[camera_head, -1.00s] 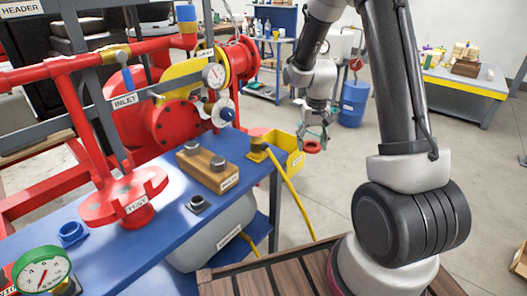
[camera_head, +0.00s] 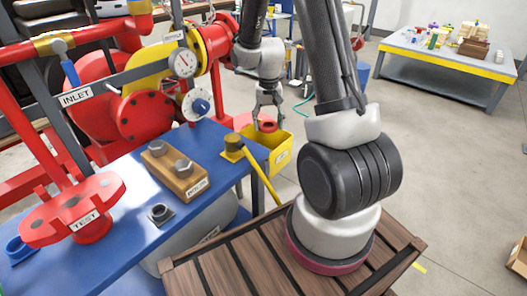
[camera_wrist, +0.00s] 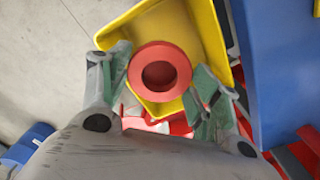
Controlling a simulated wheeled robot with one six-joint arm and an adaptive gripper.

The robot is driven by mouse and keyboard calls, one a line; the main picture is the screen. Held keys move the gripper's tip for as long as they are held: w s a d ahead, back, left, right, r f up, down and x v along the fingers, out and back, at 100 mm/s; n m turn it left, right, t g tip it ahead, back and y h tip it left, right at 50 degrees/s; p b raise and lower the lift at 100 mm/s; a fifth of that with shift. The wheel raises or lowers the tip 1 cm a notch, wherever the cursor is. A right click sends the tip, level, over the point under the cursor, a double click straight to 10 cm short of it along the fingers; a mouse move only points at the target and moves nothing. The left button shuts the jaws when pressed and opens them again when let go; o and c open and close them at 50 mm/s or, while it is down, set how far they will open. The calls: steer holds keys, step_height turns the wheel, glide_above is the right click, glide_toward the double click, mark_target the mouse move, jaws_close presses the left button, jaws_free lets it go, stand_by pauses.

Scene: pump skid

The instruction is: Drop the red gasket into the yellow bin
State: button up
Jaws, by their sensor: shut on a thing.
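My gripper (camera_head: 267,115) is shut on the red gasket (camera_head: 267,126), which hangs over the yellow bin (camera_head: 281,156) at the right end of the blue bench. In the wrist view the red gasket (camera_wrist: 160,72), a ring with a round hole, sits between the green-padded fingers of my gripper (camera_wrist: 161,85).
Red pipework and gauges stand behind. A grey table (camera_head: 440,55) is far right; open floor lies between.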

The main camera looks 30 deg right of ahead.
steer(key=shift+f, duration=1.4)
steer(key=o, duration=1.1)
step_height(320, 180, up, 12)
